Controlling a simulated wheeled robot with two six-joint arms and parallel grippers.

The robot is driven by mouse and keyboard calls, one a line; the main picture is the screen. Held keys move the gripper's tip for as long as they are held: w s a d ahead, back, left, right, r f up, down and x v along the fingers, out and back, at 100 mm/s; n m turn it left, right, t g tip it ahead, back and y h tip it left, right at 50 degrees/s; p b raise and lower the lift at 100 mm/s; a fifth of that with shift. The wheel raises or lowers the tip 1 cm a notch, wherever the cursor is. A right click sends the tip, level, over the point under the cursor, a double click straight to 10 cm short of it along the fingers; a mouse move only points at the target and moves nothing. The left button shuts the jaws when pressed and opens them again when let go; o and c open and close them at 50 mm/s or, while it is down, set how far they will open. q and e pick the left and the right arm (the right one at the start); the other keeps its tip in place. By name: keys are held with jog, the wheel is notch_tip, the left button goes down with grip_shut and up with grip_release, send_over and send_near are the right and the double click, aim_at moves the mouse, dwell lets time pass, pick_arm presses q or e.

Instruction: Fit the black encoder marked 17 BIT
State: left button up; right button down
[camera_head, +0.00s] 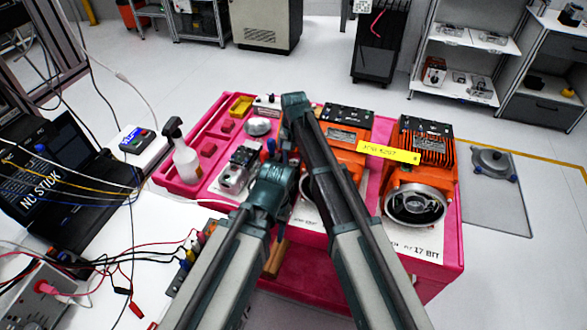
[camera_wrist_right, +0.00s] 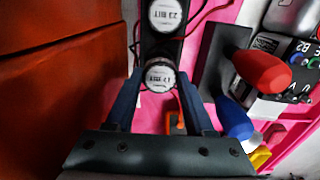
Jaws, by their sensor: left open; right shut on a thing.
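In the right wrist view the black encoder marked 17 BIT (camera_wrist_right: 160,72) sits between the two fingers of my right gripper (camera_wrist_right: 160,84), which is shut on it. Its round pale label faces the camera. A second encoder marked 23 BIT (camera_wrist_right: 167,14) is just beyond it on a dark strip. In the head view my right gripper's fingers and the encoder are hidden behind the arm. An orange servo motor (camera_head: 408,176) with a round metal face (camera_head: 415,204) stands by a white 17 BIT sheet (camera_head: 426,249). My left gripper (camera_head: 272,178) is open; its fingertips are hard to make out.
Another orange motor (camera_head: 347,137) stands left of it, partly covered by my right arm. The pink cart (camera_head: 447,275) also holds a silver part (camera_head: 236,170) and a spray bottle (camera_head: 183,155). Red (camera_wrist_right: 262,70) and blue (camera_wrist_right: 232,115) handles stand close to my right gripper.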

aim_at(294, 163)
jog(key=shift+r+p, duration=1.8)
jog(key=shift+r, duration=0.35)
jog(key=shift+f, duration=0.1)
jog(key=shift+r, duration=0.25)
